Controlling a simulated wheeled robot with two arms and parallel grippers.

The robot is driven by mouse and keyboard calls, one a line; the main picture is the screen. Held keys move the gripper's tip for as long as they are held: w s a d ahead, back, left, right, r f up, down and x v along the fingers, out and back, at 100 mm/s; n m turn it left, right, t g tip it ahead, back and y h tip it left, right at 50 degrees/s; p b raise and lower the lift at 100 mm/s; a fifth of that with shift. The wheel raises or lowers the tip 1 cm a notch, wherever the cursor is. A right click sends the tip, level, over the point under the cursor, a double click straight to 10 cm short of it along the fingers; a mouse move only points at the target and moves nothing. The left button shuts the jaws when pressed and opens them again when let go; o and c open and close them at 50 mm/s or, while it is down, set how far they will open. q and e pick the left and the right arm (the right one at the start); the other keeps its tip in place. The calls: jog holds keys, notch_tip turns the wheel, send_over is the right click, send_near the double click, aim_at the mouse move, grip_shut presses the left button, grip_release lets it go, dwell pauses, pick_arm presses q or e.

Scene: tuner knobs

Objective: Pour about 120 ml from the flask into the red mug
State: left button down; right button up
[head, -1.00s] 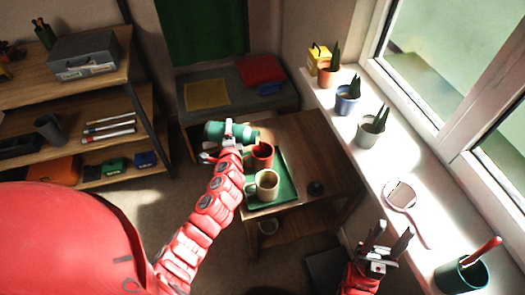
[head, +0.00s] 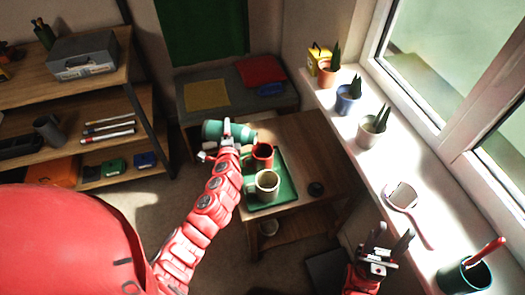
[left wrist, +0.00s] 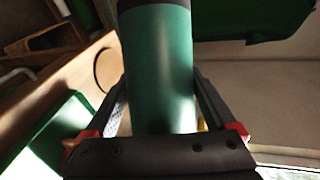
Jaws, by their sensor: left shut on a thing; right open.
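My left gripper (head: 227,128) is shut on the green flask (head: 211,130). The flask is held tipped, nearly on its side, with its right end close to and slightly above the red mug (head: 263,154). I cannot make out any stream or the level inside the mug. In the left wrist view the flask (left wrist: 158,70) stands between the two fingers (left wrist: 160,100); its dark end is cut off at the top. The red mug stands on the green tray (head: 291,178). My right gripper (head: 390,243) is open and empty at the lower right.
A cream mug (head: 267,181) stands on the tray in front of the red one. Potted plants (head: 373,131) and a hand mirror (head: 402,195) line the windowsill.

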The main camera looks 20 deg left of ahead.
pick_arm(q)
jog(key=shift+b, duration=0.4)
dwell(0.6)
jog(key=shift+r, duration=0.2)
jog(key=r+p, duration=0.1)
jog(key=p, duration=0.2)
jog(key=shift+a, duration=0.1)
jog(key=f+n, duration=0.1)
jog(key=f, duration=0.1)
jog(key=a+f+n+h+p, duration=0.1)
jog(key=f, duration=0.1)
jog(key=shift+s+a+g+p, duration=0.1)
jog(key=shift+s+g+p, duration=0.05)
jog(key=shift+g+p, duration=0.15)
jog(key=r+n+h+p, duration=0.1)
jog(key=p, duration=0.1)
jog(key=shift+p, duration=0.35)
jog(key=shift+d+f, duration=0.35)
jog(key=shift+f, duration=0.15)
jog(key=shift+n+h, duration=0.3)
jog(key=shift+f, duration=0.2)
